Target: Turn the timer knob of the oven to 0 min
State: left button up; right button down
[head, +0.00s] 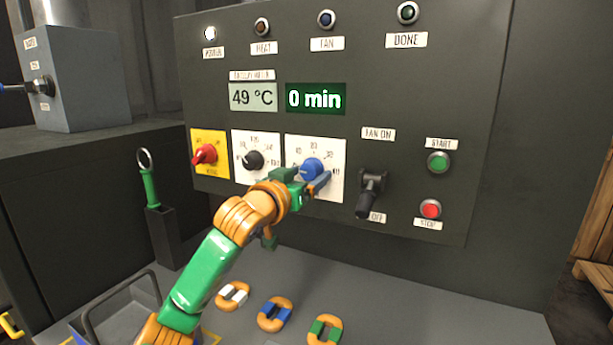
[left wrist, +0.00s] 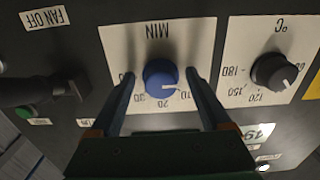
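The blue timer knob (head: 312,166) sits on a white dial plate marked MIN in the wrist view, right of the black temperature knob (head: 254,161). The green display (head: 315,98) reads 0 min. My left gripper (head: 306,182) is at the timer knob and hides its lower part in the head view. In the left wrist view the blue knob (left wrist: 161,76) stands between the two fingers, with a gap on each side, so the gripper is open around it. Its white pointer mark points toward the right of that picture. My right gripper is not in view.
A black fan lever (head: 371,190) juts out just right of the timer dial. Farther right are the green START button (head: 438,161) and red STOP button (head: 430,208). A red knob (head: 205,155) is at left. Several orange rings lie on the bench below.

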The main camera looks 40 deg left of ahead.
pick_arm(q)
jog(key=b+v, duration=0.3)
jog(key=v, duration=0.4)
jog(key=shift+b, duration=0.4)
jog(key=shift+r, duration=0.1)
